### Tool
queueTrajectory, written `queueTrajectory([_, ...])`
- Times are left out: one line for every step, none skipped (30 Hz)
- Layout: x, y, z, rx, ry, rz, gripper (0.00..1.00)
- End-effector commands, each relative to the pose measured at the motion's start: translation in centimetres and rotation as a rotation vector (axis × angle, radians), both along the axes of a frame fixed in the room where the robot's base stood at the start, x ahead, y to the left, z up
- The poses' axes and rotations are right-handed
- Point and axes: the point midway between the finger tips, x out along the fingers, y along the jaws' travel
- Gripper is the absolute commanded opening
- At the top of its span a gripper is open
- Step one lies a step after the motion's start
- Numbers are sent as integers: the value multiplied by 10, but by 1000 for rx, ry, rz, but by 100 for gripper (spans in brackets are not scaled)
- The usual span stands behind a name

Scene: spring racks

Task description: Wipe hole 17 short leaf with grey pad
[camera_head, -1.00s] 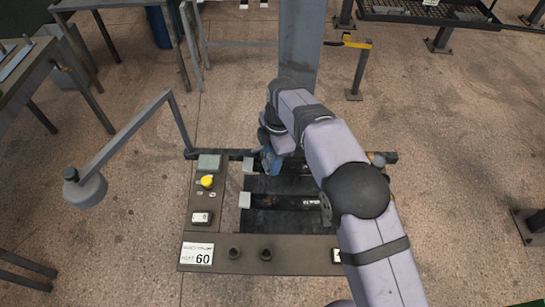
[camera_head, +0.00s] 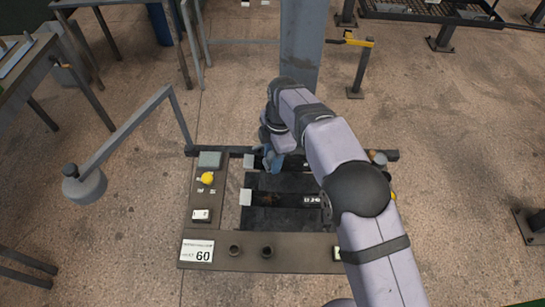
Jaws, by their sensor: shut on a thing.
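My gripper (camera_head: 271,163), with blue fingers, points down over the back left of the dark rack bed (camera_head: 285,218). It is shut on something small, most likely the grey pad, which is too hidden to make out. Dark flat leaves lie across the bed, with a white label (camera_head: 312,199) between them. I cannot read hole 17 or tell which leaf is its short leaf. I cannot tell whether the held thing touches a leaf. My arm covers the bed's right side.
The left panel carries a grey-green block (camera_head: 209,160), a yellow knob (camera_head: 207,178) and a white box (camera_head: 200,215). Light grey blocks (camera_head: 246,196) stand at the bed's left edge. A grey column (camera_head: 301,45) rises behind.

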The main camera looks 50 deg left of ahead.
Motion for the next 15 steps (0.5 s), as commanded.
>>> queueTrajectory([0, 0, -1, 0, 0, 0, 17])
queueTrajectory([0, 0, -2, 0, 0, 0, 17])
queueTrajectory([0, 0, -3, 0, 0, 0, 17])
queueTrajectory([0, 0, -3, 0, 0, 0, 17])
queueTrajectory([0, 0, -4, 0, 0, 0, 17])
queueTrajectory([0, 0, -5, 0, 0, 0, 17])
queueTrajectory([0, 0, -5, 0, 0, 0, 17])
queueTrajectory([0, 1, -6, 0, 0, 0, 17])
queueTrajectory([0, 1, -6, 0, 0, 0, 17])
queueTrajectory([-1, 1, -7, 0, 0, 0, 17])
queueTrajectory([-1, 1, -7, 0, 0, 0, 17])
queueTrajectory([-1, 1, -8, 0, 0, 0, 17])
queueTrajectory([-1, 1, -9, 0, 0, 0, 17])
queueTrajectory([-1, 1, -9, 0, 0, 0, 17])
queueTrajectory([-1, 1, -10, 0, 0, 0, 17])
